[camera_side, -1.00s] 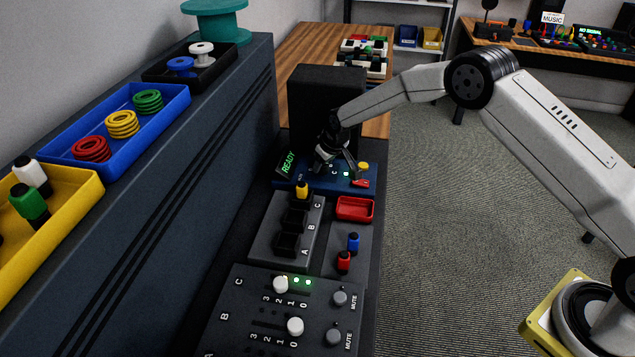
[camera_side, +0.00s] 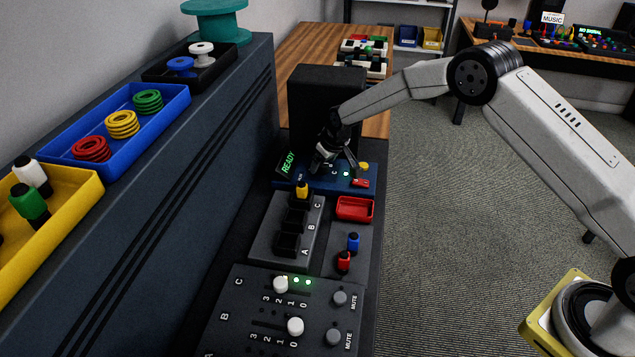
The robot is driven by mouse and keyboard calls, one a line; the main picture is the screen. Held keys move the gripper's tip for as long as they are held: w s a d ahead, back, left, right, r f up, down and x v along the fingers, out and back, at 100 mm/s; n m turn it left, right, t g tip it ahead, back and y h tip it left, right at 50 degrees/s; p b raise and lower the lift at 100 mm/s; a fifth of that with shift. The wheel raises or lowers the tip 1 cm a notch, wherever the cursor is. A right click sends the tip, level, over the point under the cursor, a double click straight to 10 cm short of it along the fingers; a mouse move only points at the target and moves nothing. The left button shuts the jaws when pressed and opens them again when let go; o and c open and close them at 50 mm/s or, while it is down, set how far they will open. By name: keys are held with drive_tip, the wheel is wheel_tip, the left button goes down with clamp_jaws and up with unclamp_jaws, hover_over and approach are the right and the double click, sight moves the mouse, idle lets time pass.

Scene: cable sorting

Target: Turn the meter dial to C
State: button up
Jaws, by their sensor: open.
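The blue meter panel (camera_side: 300,184) lies at the far end of the dark bench, in front of a black box. Its display (camera_side: 288,162) reads READY in green. A small green light (camera_side: 346,174) glows beside a letter C on the panel, and a B shows near it. My gripper (camera_side: 335,168) is open, pointing down over the panel with its fingers spread near these letters. The dial is hidden behind or between my fingers, so its setting and any contact cannot be told.
The black box (camera_side: 310,108) stands close behind. Nearer are a socket block (camera_side: 262,243) with a yellow plug, a red tray (camera_side: 341,212) and a slider panel (camera_side: 250,310).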

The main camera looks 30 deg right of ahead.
sight(331, 178)
drive_tip(key=v, duration=0.7)
drive_tip(key=shift+r, duration=0.1)
idle(0.5)
drive_tip(key=s+d+r+m+g, duration=0.1)
drive_tip(key=s+r, duration=0.1)
drive_tip(key=s, duration=1.4)
drive_tip(key=s+d+r+m+g, duration=0.1)
drive_tip(key=s+r, duration=0.1)
drive_tip(key=s, duration=1.5)
drive_tip(key=shift+d+r, duration=0.3)
drive_tip(key=shift+r, duration=0.1)
